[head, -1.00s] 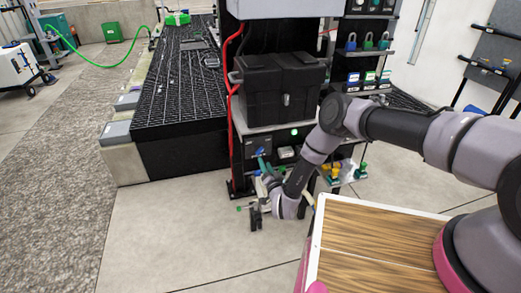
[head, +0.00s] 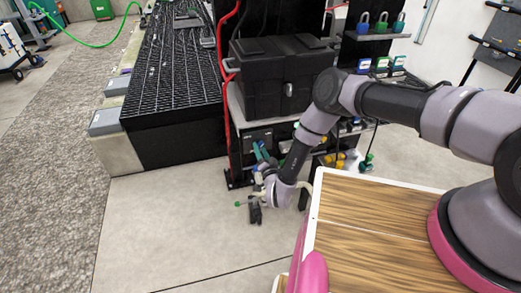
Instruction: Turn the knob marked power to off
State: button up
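A black rack (head: 222,120) stands ahead, with a dark control panel (head: 257,137) low under its shelf. A small blue part shows on the panel, but no knob or power marking is readable at this size, and my arm covers part of that area. My gripper (head: 255,214) hangs low in front of the rack, left of my forearm, pointing down over the floor. It appears apart from the panel. Its fingers are too small and dark to tell whether they are open or shut. A green-tipped part shows beside it.
A black lidded box (head: 280,75) sits on the rack's shelf. A black grated platform (head: 175,75) is at left. The concrete floor (head: 160,225) at front left is clear.

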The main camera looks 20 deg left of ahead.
grip_shut()
jog(key=shift+n, duration=0.3)
jog(key=shift+d+n, duration=0.1)
jog(key=shift+n, duration=8.5)
jog(key=shift+f, duration=0.1)
grip_release()
